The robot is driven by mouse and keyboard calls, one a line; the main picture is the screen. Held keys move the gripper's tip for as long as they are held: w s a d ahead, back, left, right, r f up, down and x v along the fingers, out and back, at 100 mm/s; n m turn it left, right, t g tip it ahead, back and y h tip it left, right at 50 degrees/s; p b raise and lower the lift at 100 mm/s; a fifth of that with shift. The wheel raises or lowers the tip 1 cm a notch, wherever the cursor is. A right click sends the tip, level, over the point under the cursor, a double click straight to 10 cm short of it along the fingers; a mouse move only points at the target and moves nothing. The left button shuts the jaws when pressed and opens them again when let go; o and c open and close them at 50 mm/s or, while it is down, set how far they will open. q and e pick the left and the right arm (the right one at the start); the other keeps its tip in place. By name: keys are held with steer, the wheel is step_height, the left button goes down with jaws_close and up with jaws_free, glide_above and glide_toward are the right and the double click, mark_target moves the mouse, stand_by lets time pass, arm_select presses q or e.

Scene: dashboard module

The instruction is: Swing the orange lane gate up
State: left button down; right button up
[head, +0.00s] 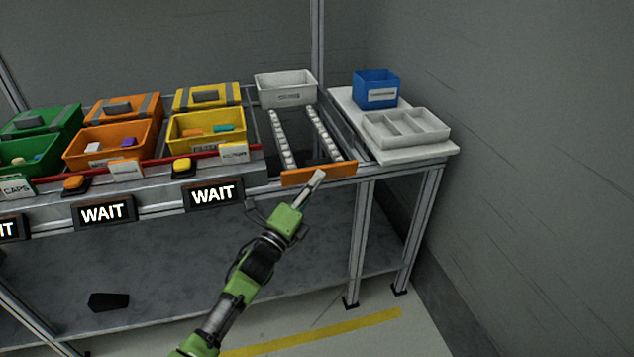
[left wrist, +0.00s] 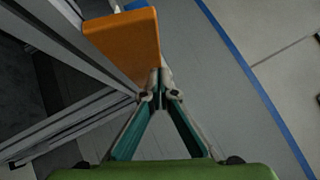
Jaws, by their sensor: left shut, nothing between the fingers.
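The orange lane gate (head: 339,171) is a flat bar across the front end of the roller lane at the right of the bench. In the left wrist view the gate (left wrist: 124,45) is a broad orange plate just ahead of my fingers and to the left. My left gripper (head: 318,176) is shut and empty, with its fingertips in front of the gate's middle in the head view. In the left wrist view its fingertips (left wrist: 160,78) are closed together at the plate's near right corner. I cannot tell whether they touch it. My right gripper is not in view.
A grey bin (head: 286,90) stands at the lane's far end. A yellow bin (head: 205,131) is left of the lane, above a WAIT display (head: 213,194). A white side table (head: 435,152) with a blue box and divided tray is at the right. The floor in front is open.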

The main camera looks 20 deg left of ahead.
arm_select(q)
steer(key=shift+w+a+r, duration=0.2)
steer(key=shift+w+r, duration=0.1)
steer(key=shift+r, duration=0.05)
steer(key=shift+w+a+r, duration=0.1)
steer(key=shift+w+a, duration=0.05)
stand_by(0.5)
